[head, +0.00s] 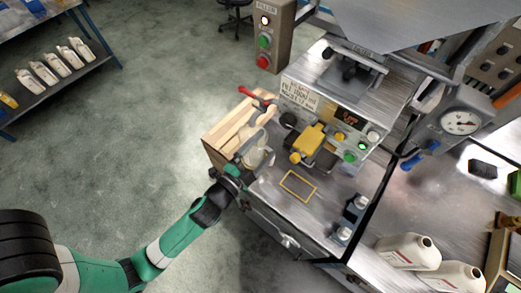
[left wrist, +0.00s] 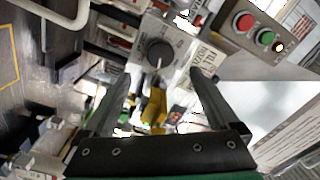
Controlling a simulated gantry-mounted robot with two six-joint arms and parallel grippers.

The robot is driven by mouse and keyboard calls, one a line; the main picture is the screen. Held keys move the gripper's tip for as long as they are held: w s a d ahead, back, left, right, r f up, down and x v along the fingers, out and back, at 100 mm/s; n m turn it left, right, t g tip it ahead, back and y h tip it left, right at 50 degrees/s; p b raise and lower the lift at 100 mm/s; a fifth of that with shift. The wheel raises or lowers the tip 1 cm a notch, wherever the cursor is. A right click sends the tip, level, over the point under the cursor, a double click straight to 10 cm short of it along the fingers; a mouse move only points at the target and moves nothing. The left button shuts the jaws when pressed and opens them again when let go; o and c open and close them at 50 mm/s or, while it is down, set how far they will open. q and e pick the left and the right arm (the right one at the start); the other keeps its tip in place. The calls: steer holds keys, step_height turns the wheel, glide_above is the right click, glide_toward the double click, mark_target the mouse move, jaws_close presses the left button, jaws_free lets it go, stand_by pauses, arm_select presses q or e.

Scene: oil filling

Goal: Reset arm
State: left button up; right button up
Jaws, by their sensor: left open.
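My left arm, green and black, reaches in from the lower left in the head view. Its gripper (head: 255,148) is by the front left corner of the steel filling machine, next to a wooden crate (head: 214,154). In the left wrist view the two fingers of my left gripper (left wrist: 160,75) stand wide apart with nothing held between them. Beyond them are a black dial (left wrist: 160,52) and a yellow part (left wrist: 155,105). My right gripper does not show in either view.
The machine's control panel (head: 362,128) and yellow nozzle part (head: 312,138) are close right of the gripper. A red-handled tool (head: 250,93) sticks up from the crate. A button box (head: 270,35) stands behind.

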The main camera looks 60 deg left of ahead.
arm_select(q)
steer(key=shift+s+d, duration=0.15)
steer(key=shift+s, duration=0.45)
